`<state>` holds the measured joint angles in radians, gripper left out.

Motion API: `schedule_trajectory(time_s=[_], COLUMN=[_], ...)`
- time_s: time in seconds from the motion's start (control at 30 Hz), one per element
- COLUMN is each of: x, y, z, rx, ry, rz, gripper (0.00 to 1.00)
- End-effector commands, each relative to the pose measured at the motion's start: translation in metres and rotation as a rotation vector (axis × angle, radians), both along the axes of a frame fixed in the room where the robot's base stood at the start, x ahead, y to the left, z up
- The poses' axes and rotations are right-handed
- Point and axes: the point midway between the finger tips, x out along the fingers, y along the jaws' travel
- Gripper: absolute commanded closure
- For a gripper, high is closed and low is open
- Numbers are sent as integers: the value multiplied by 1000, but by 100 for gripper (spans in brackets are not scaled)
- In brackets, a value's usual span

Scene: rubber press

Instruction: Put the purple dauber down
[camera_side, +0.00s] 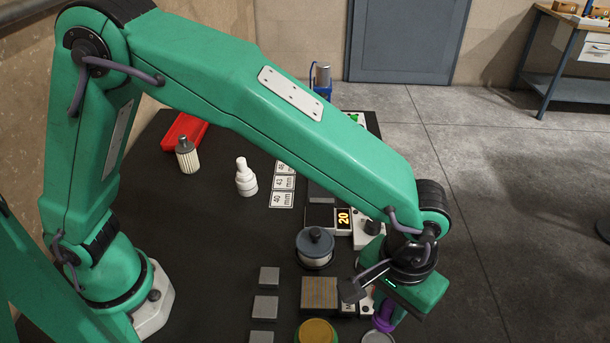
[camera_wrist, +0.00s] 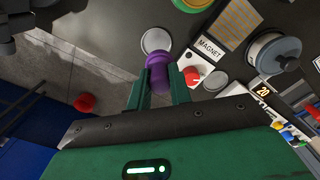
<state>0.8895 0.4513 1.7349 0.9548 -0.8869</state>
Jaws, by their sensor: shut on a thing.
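The purple dauber (camera_wrist: 158,72) is between the two fingers of my gripper (camera_wrist: 160,78) in the wrist view, and the gripper is shut on it. In the side view a purple part of the dauber (camera_side: 385,312) shows below my green gripper housing, near the lower edge; the rest is hidden. A pale round disc (camera_wrist: 156,40) lies just beyond the dauber's tip in the wrist view. In the side view this disc (camera_side: 377,337) is cut by the lower edge. I cannot tell whether the dauber touches anything.
A red knob (camera_wrist: 191,74) on a white panel by the MAGNET label (camera_wrist: 209,47) is close beside the gripper. A lidded grey pot (camera_side: 315,248), a striped block (camera_side: 319,294) and a yellow-topped round tin (camera_side: 316,332) stand to the left. The table's right edge is near.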

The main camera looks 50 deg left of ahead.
Motion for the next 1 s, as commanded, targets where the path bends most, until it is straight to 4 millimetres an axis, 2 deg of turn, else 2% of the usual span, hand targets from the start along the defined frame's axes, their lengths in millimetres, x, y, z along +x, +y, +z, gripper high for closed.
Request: schedule_trajectory(time_s=[0.1,0.27,0.6,0.87,1.0], x=[-2,-2,-2,-2,-2], y=[-7,-7,-7,-7,-7], z=[-3,-6,-39,-45,-55], rx=[-1,0,0,-1,1], ry=[-1,0,0,-1,0], rz=[0,1,1,0,0], gripper=[100,100,100,100,100])
